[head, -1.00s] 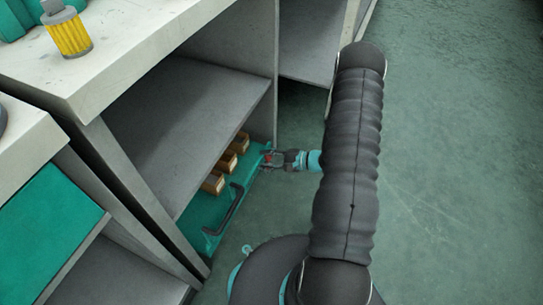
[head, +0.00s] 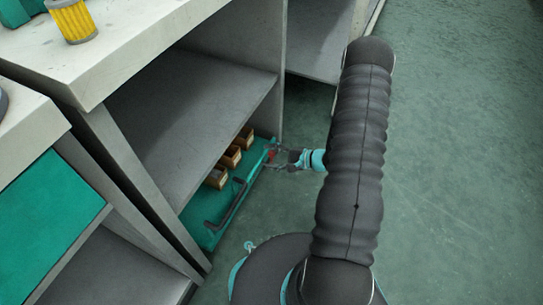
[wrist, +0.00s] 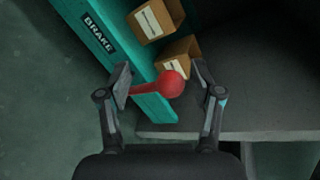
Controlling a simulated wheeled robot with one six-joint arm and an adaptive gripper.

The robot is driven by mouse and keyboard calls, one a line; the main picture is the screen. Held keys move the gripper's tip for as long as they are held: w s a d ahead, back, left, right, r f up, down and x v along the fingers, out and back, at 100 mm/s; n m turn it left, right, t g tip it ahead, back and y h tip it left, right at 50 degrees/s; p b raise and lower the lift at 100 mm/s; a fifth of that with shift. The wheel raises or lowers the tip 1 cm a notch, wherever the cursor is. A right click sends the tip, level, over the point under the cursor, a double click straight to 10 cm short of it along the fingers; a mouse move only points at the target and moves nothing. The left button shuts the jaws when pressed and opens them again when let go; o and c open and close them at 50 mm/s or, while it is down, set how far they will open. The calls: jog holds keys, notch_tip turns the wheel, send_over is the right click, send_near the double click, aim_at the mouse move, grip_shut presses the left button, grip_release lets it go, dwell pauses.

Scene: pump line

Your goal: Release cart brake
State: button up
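The teal cart (head: 207,233) sits low under the grey bench, with a dark handle (head: 226,207) along its outer side. In the wrist view, its edge (wrist: 88,28) carries a BRAKE label (wrist: 99,37). A red lever with a round knob (wrist: 172,84) sticks out across the cart's end. My gripper (wrist: 160,72) is open, with one finger on each side of the lever and knob. The left finger overlaps the lever's base; I cannot tell if it touches. In the head view, my gripper (head: 278,158) is at the cart's far end.
Several small brown boxes (head: 231,156) stand on the cart, close to my gripper. The grey bench (head: 150,45) rises over the cart, with a yellow filter (head: 73,20) on top. Open green floor (head: 450,170) lies to the right.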

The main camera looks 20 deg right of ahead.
jog(key=shift+a+r, duration=0.1)
jog(key=v, duration=1.2)
dwell(0.4)
